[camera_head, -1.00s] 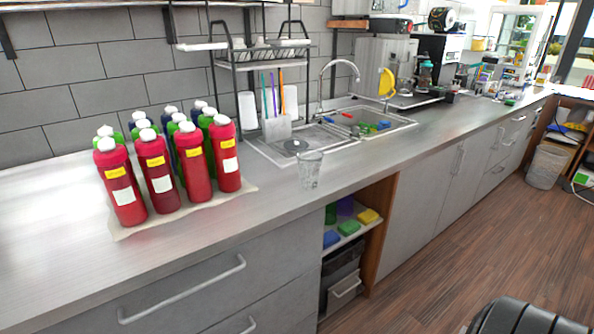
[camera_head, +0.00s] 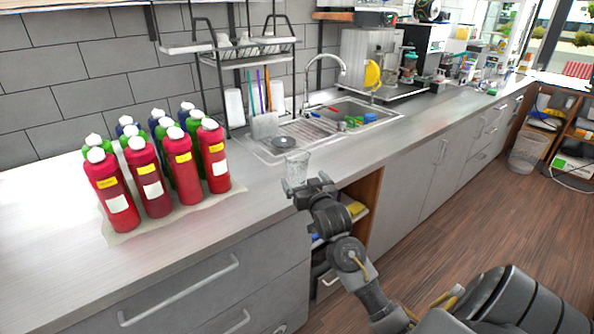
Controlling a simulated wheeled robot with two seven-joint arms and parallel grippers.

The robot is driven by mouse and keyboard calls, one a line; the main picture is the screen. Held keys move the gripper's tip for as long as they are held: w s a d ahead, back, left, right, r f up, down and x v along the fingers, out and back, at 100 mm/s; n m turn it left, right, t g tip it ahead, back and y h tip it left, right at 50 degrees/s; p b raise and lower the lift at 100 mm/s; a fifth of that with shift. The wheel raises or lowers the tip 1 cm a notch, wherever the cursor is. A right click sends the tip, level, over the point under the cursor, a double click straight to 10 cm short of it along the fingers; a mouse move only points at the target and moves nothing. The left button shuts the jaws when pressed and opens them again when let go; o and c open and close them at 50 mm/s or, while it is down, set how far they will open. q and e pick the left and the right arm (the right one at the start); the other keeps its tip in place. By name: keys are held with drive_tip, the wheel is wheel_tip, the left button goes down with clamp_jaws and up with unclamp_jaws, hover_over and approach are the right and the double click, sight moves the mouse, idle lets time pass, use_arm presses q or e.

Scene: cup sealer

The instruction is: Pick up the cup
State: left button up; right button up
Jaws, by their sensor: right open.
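A clear glass cup (camera_head: 296,167) stands upright on the grey counter (camera_head: 255,215), near its front edge and just in front of the sink. My right gripper (camera_head: 308,187) is at the counter's front edge, with its open fingers pointing toward the cup. It overlaps the lower part of the cup in the picture, so the cup's base is partly hidden. I cannot tell whether the fingers touch the cup. My left gripper is not in view.
Several red, green and dark bottles (camera_head: 150,177) stand on a mat to the left of the cup. The sink (camera_head: 340,120) and faucet (camera_head: 335,68) are behind it. An open shelf compartment (camera_head: 357,205) is below the counter.

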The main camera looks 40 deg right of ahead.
sight(300, 161)
drive_tip(key=shift+h, duration=0.3)
drive_tip(key=w+d, duration=0.1)
drive_tip(key=w, duration=0.1)
drive_tip(key=w+d+r, duration=0.1)
drive_tip(key=w+d+r+p, duration=0.1)
drive_tip(key=w, duration=0.1)
drive_tip(key=shift+w, duration=0.3)
drive_tip(key=shift+w+d+r+p, duration=0.2)
drive_tip(key=shift+w+p, duration=0.05)
drive_tip(key=shift+p, duration=0.15)
drive_tip(key=p+x, duration=0.1)
drive_tip(key=x, duration=0.2)
drive_tip(key=shift+w+d+f, duration=0.1)
drive_tip(key=shift+w+d, duration=0.1)
drive_tip(key=shift+d, duration=0.05)
drive_tip(key=shift+w+d+f, duration=0.1)
drive_tip(key=shift+w+d, duration=0.05)
drive_tip(key=shift+w, duration=0.3)
drive_tip(key=c, duration=1.3)
drive_tip(key=shift+o, duration=0.2)
